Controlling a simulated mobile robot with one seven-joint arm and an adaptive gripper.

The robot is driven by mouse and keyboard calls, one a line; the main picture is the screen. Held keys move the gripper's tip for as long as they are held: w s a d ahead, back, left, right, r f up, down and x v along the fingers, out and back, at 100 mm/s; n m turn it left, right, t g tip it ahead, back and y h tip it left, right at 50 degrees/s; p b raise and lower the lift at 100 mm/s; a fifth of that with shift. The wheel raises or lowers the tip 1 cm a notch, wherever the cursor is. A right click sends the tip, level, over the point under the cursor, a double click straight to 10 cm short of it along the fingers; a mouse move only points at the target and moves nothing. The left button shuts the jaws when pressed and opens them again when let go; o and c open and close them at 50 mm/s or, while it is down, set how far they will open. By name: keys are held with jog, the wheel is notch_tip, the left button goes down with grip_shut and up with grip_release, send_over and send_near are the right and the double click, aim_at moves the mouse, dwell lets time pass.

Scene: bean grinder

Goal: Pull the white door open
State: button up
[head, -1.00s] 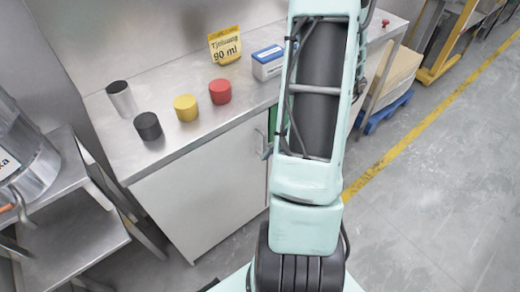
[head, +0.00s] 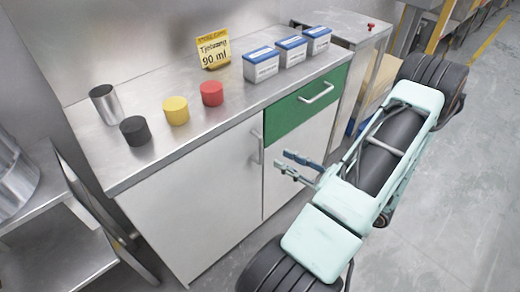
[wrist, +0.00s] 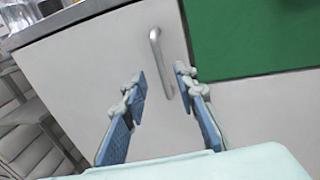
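The white door (head: 197,204) is the large left front panel of the counter and is closed. Its grey bar handle (head: 256,146) stands upright near the door's right edge. My gripper (head: 287,164) is open and empty in front of the cabinet, just right of the handle in the head view. In the wrist view the white door (wrist: 85,80) fills the middle left. The handle (wrist: 160,62) lies ahead, between and beyond the two blue-padded fingers of my gripper (wrist: 160,80). The fingers appear apart from the handle.
A green drawer (head: 300,108) and a second white panel (head: 291,170) adjoin on the right. The steel counter (head: 150,165) holds a metal cup (head: 105,104), coloured pucks, a yellow sign (head: 213,48) and blue-white boxes. A steel shelf stands left.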

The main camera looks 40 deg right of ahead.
aim_at(261, 148)
jog(key=b+x, duration=0.1)
jog(key=x, duration=0.8)
jog(key=shift+w, duration=0.2)
grip_shut()
